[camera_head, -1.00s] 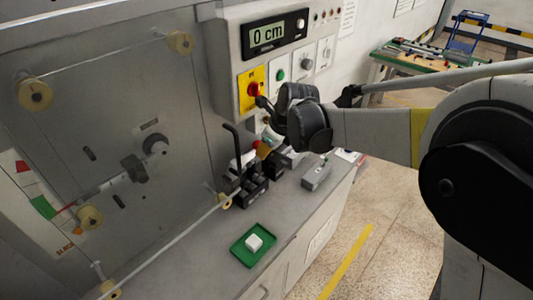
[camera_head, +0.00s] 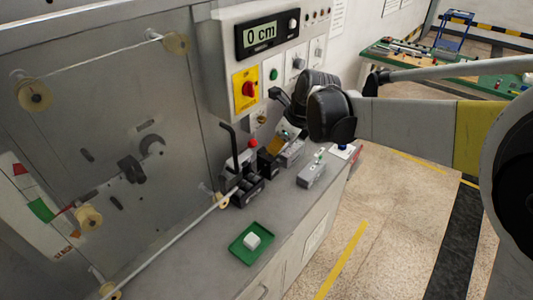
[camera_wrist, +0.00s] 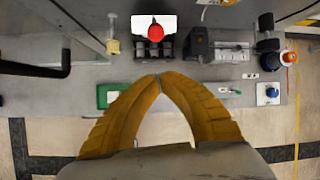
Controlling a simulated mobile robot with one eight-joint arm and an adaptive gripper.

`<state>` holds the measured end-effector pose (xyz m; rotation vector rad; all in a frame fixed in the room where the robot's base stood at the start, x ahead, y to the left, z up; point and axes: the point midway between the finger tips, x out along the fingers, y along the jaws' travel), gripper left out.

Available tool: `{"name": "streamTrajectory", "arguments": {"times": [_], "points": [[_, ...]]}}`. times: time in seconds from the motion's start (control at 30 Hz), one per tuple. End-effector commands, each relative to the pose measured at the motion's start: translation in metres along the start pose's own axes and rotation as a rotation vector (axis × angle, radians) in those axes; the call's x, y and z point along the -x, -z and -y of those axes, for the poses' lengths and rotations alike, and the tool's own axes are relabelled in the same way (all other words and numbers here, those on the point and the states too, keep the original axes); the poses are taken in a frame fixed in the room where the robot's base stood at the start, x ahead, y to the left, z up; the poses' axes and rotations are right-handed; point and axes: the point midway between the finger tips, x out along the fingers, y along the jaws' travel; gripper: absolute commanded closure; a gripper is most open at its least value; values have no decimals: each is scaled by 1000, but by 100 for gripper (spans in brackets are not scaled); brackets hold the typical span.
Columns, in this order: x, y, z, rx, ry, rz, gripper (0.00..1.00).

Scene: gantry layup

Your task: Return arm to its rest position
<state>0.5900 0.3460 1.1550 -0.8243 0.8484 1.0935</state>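My gripper shows in the wrist view (camera_wrist: 159,77) with its two yellow-brown fingers meeting at the tips. I see nothing held between them. The fingers appear over the front edge of the grey bench (camera_wrist: 75,90), pointing towards the black levered block (camera_wrist: 153,50) with a red knob. In the head view, my arm reaches in from the right. Its black wrist is in front of the lower right of the control panel (camera_head: 222,85), apart from the red rotary switch (camera_head: 249,90). The fingertips are hard to make out there.
A green tray (camera_head: 239,254) holds a white block (camera_head: 252,240) on the bench. A black levered block (camera_head: 243,190) and a small grey box (camera_head: 312,174) stand nearby. A green-topped table (camera_head: 400,54) is at the back right. The floor right of the bench is clear.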

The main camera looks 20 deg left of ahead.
Motion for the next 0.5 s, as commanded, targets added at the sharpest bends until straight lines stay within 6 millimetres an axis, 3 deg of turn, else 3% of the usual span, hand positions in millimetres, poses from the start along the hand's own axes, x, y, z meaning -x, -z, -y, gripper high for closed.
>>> {"name": "streamTrajectory", "arguments": {"times": [0.13, 0.37, 0.5], "points": [[24, -3, 0, 1, 0, 0, 100], [36, -3, 0, 4, 1, 0, 100], [50, 18, 1, 96, 29, -9, 100]]}}
